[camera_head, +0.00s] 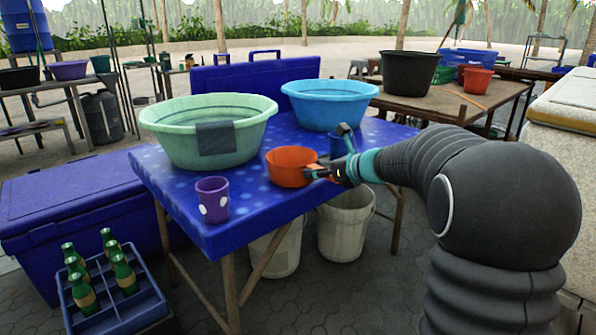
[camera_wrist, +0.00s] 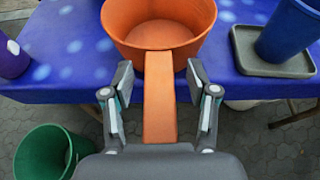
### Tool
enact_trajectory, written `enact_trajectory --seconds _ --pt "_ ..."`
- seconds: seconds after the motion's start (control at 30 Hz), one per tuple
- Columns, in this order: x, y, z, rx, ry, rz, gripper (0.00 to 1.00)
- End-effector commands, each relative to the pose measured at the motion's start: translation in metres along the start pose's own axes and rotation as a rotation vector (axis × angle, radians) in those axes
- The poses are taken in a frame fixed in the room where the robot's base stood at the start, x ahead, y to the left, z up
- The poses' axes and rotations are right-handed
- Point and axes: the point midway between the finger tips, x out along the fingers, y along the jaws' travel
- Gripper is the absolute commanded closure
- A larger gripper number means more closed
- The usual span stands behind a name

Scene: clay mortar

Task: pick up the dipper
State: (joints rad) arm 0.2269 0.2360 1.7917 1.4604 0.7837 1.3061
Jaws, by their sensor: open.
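The orange dipper (camera_head: 289,166) sits on the blue table near its front edge. In the wrist view its round bowl (camera_wrist: 158,30) is at the top, and its flat handle (camera_wrist: 160,110) points down toward my palm. My gripper (camera_head: 318,173) is at the dipper's handle side, at the table's front edge. In the wrist view my gripper (camera_wrist: 160,92) is open, with one finger on each side of the handle. Gaps show between the handle and both fingers. The head view hides most of the handle behind my gripper.
On the blue table (camera_head: 240,228) stand a purple cup (camera_head: 213,200), a green basin (camera_head: 185,150), a light blue basin (camera_head: 330,105) and a blue cup (camera_wrist: 288,28) on a grey tray (camera_wrist: 248,62). White buckets (camera_head: 346,225) stand below. A bottle crate (camera_head: 110,300) is at lower left.

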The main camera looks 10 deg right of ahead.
Motion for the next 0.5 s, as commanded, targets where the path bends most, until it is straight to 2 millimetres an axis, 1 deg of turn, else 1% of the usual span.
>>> enact_trajectory --seconds 0.07,0.1,0.17,0.2,0.27,0.3,0.33,0.5 --pt "-0.0003 0.0001 0.0001 0.000 0.000 0.000 0.42" --pt "-0.0003 0.0001 0.0000 0.000 0.000 0.000 0.44" --pt "-0.0003 0.0002 -0.0001 0.000 0.000 0.000 0.59" --pt "-0.0003 0.0002 -0.0001 0.000 0.000 0.000 0.69" --pt "-0.0004 0.0002 -0.0001 0.000 0.000 0.001 0.84" --pt "-0.0004 0.0002 -0.0001 0.000 0.000 0.001 0.94" --pt "-0.0004 0.0002 -0.0001 0.000 0.000 0.001 1.00" --pt "-0.0006 0.0002 0.0002 0.000 0.000 0.000 1.00"
